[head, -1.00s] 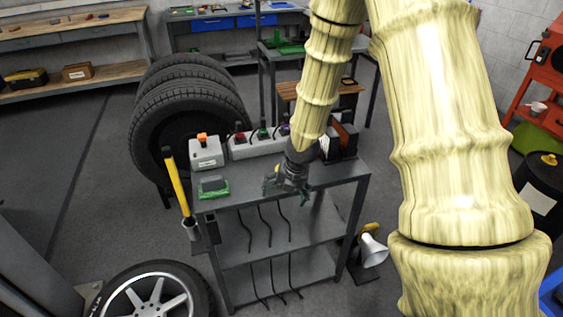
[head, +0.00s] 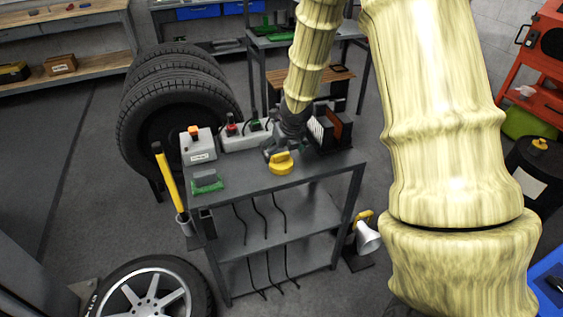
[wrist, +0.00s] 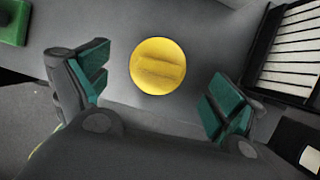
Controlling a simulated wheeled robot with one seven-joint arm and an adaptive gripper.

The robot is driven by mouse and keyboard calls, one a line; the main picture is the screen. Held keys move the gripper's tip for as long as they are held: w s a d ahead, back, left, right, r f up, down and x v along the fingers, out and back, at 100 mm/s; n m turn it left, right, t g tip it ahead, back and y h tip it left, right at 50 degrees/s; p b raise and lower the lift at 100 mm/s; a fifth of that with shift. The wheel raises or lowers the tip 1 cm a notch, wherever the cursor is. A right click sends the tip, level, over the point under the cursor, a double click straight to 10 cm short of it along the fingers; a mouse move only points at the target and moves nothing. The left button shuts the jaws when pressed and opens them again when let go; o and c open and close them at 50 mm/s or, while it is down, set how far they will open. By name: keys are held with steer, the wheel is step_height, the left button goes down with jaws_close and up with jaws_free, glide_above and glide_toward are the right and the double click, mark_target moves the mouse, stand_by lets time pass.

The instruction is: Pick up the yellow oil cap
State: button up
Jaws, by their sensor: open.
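The yellow oil cap (head: 281,163) sits on the grey cart top (head: 240,181) near its front edge. It is round with a raised grip bar across it. In the wrist view the cap (wrist: 158,66) lies beyond and between the two fingertips, not touched by them. My gripper (head: 279,147) is just above and behind the cap in the head view. In the wrist view my gripper (wrist: 156,88) is open, its green-padded fingers wide apart and empty.
A green-based block (head: 208,183) stands at the cart's left front. Grey boxes with an orange knob (head: 198,146) and coloured plugs line the back. A dark slotted rack (head: 330,130) stands at the right.

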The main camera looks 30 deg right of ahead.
mark_target(282, 156)
steer(key=shift+s+x, duration=0.15)
steer(key=shift+x, duration=1.2)
steer(key=shift+s+x, duration=0.1)
steer(key=shift+x, duration=1.25)
steer(key=shift+f, duration=0.1)
steer(key=c, duration=1.1)
